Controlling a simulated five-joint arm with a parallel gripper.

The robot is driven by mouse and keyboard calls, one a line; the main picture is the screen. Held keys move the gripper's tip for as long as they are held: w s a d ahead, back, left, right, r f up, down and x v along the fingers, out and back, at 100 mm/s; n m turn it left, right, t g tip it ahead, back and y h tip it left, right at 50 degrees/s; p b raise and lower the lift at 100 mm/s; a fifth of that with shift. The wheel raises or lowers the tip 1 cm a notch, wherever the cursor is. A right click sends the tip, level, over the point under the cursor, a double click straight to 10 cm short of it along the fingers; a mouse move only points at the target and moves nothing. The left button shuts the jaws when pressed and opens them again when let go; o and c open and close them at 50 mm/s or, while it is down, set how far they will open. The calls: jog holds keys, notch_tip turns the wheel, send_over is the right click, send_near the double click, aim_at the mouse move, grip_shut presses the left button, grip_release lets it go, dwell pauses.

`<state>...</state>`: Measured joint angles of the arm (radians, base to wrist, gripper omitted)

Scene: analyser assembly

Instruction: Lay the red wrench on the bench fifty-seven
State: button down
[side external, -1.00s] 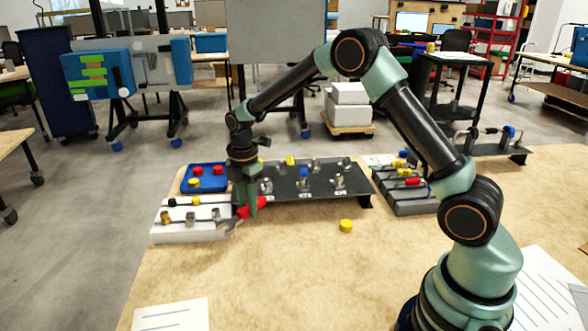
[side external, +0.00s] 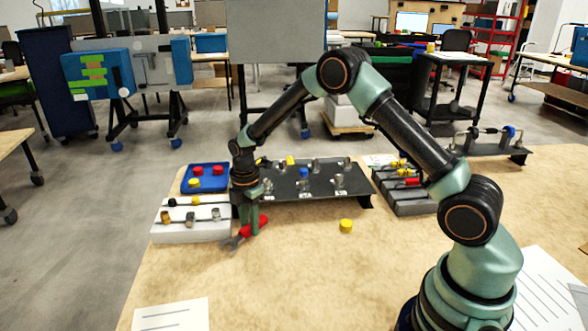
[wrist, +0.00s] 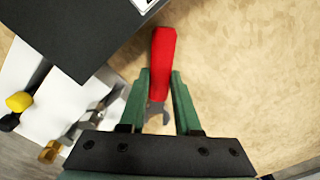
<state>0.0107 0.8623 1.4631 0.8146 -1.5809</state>
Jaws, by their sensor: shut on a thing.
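The red wrench (side external: 263,221) has a red handle and a grey open-ended head, pointing to the lower left in the side view. My gripper (side external: 251,229) is shut on its handle, with the fingers pointing down. In the wrist view the red handle (wrist: 163,50) lies between the green fingertips of my gripper (wrist: 160,77), and the grey head shows below them. The wrench is low over the tan bench (side external: 295,250), in front of the dark rack. I cannot tell whether it touches the surface.
The dark rack (side external: 320,187) with metal parts stands just behind the wrench. A white block (side external: 185,234) with fittings is at its left, and a blue tray (side external: 205,183) behind that. A yellow cap (side external: 346,226) lies to the right. The bench in front is clear.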

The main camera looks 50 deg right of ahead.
jog(key=shift+f, duration=0.4)
dwell(0.4)
jog(key=c, duration=0.5)
grip_release()
jog(key=shift+c, duration=0.2)
jog(key=shift+r, duration=0.1)
jog(key=s+r+m+t, duration=0.1)
jog(key=s+r+m, duration=0.2)
jog(key=r, duration=1.5)
jog(key=s+r+m+t, duration=0.2)
jog(key=s+r+m, duration=0.1)
jog(key=s+m, duration=0.4)
jog(key=s+r+m+t, duration=0.2)
jog(key=s+r+m, duration=0.1)
jog(key=s+m, duration=0.5)
jog(key=shift+s+a+r+t, duration=0.25)
jog(key=shift+s+t, duration=0.05)
jog(key=shift+s, duration=0.85)
